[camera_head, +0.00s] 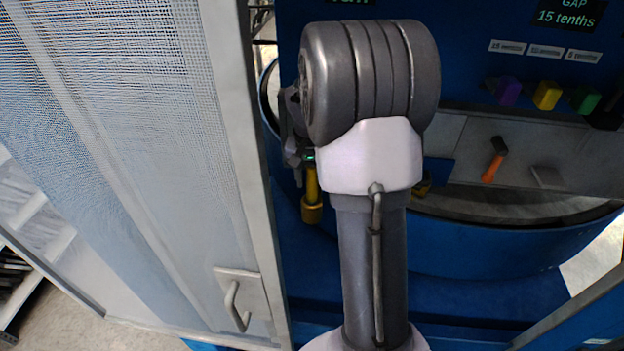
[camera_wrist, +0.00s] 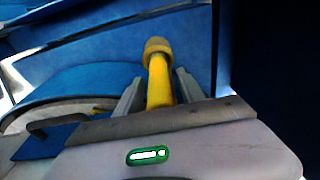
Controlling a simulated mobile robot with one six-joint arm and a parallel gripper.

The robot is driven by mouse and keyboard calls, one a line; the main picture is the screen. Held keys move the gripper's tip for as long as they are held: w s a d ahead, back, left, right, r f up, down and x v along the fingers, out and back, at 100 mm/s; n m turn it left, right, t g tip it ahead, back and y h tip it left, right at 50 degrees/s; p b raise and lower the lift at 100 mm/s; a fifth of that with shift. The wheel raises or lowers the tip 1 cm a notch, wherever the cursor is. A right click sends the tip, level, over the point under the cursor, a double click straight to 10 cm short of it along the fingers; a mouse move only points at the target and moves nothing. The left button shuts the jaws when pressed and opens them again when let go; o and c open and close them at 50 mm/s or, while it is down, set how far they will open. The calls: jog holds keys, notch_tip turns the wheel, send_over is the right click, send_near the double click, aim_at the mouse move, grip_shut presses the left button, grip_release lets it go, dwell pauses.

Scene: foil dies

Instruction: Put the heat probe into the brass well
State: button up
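A yellow rod with a wider tan-yellow collar at its far end, which I take to be the heat probe (camera_wrist: 160,80), lies between the two fingers of my gripper (camera_wrist: 158,92) in the wrist view. The fingers sit close on both sides of it and look shut on it. In the head view the probe (camera_head: 312,198) points down below my gripper, just left of my forearm, in front of the blue machine. My own arm hides most of the gripper there. I cannot make out the brass well for certain in either view.
A mesh door (camera_head: 130,150) with a handle stands close on the left. The blue machine (camera_head: 470,290) has a round opening and a grey shelf holding an orange-handled tool (camera_head: 494,160). Purple, yellow and green blocks (camera_head: 546,95) sit above. Another yellow part (camera_head: 425,184) shows partly behind my arm.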

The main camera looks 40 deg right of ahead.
notch_tip(320, 180, up, 12)
jog(key=s+a+p, duration=0.1)
jog(key=p, duration=0.1)
jog(key=shift+a, duration=0.15)
